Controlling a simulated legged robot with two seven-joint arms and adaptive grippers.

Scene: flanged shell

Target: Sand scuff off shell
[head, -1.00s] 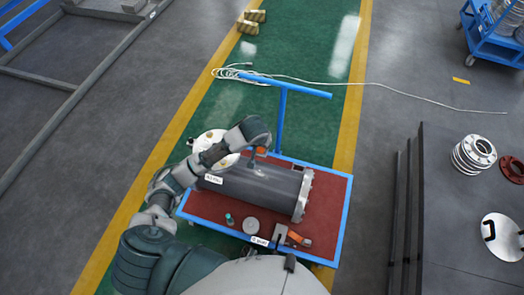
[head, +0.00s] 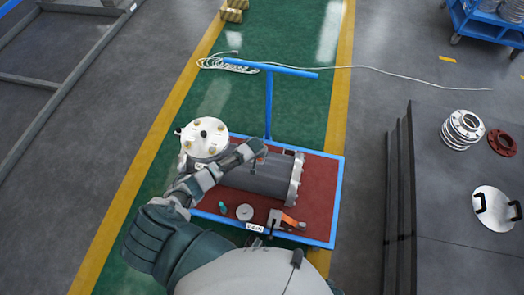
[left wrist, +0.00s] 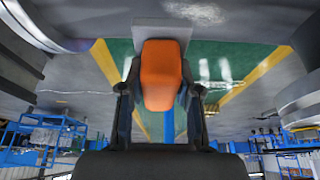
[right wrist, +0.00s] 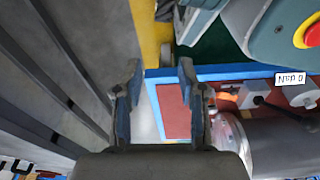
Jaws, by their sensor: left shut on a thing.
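The grey flanged shell (head: 258,180) lies on its side on the red-topped cart, with a pale flange (head: 296,178) at its right end. My left gripper (head: 261,153) is at the far upper side of the shell. In the left wrist view my left gripper (left wrist: 160,92) is shut on an orange block (left wrist: 161,70) with a pale grey plate at its far end. I cannot tell whether the plate touches the shell. The scuff cannot be made out. My right gripper (right wrist: 158,85) is open and empty near the cart's edge in the right wrist view.
The cart (head: 325,200) has a blue frame and handle (head: 270,95). A white round flange (head: 205,137) stands at the shell's left. An orange-and-grey tool (head: 283,222), a disc (head: 245,212) and a small teal item (head: 222,207) lie in front. A dark table (head: 450,200) stands right.

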